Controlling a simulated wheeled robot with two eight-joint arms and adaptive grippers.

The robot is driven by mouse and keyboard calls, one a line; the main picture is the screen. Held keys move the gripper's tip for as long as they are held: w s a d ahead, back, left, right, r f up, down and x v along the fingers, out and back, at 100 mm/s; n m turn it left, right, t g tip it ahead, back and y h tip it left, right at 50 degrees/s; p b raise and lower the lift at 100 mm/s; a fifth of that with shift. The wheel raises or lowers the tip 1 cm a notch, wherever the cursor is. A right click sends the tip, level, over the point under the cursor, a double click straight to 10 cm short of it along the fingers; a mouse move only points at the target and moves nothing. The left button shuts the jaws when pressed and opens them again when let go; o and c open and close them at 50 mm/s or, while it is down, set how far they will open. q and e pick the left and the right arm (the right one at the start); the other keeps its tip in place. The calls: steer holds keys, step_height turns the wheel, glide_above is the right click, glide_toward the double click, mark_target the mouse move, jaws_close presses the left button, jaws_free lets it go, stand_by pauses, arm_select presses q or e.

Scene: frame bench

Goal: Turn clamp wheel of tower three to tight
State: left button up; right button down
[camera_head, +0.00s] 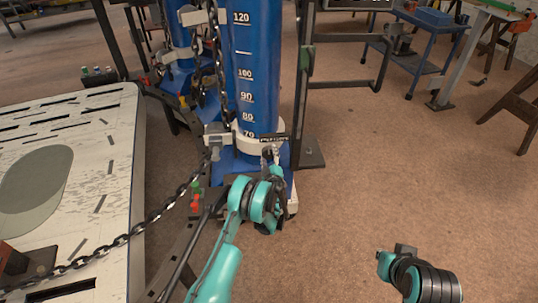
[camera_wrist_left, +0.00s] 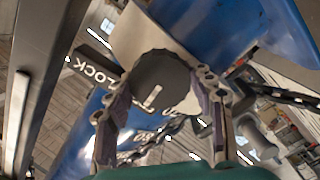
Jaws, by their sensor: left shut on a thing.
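The clamp wheel (camera_wrist_left: 163,78) is a dark, ribbed round knob with a pale bar mark on its face, seen in the left wrist view. A printed word LOCK (camera_wrist_left: 93,70) stands on a plate to its left; other lettering below is partly covered. My left gripper (camera_wrist_left: 160,85) has one finger on each side of the wheel and is shut on it. In the head view my left gripper (camera_head: 270,158) is at the foot of the blue tower (camera_head: 257,75), beside its white collar (camera_head: 225,138); the wheel is hardly visible there. Part of my right arm shows lower right, without visible fingers.
A dark chain (camera_head: 150,222) hangs from near the collar across the pale slotted platform (camera_head: 110,180) at left. A dark upright post (camera_head: 304,90) stands right of the tower. A blue cart (camera_head: 425,45) stands farther back. The brown floor at right is mostly clear.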

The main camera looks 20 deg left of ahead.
mark_target(269, 149)
arm_select(q)
steer(key=shift+m, duration=0.6)
steer(key=o, duration=1.2)
steer(key=shift+c, duration=0.2)
step_height(269, 149, up, 9)
steer(key=shift+d+r, duration=0.1)
steer(key=shift+d, duration=0.05)
steer(key=shift+r, duration=0.4)
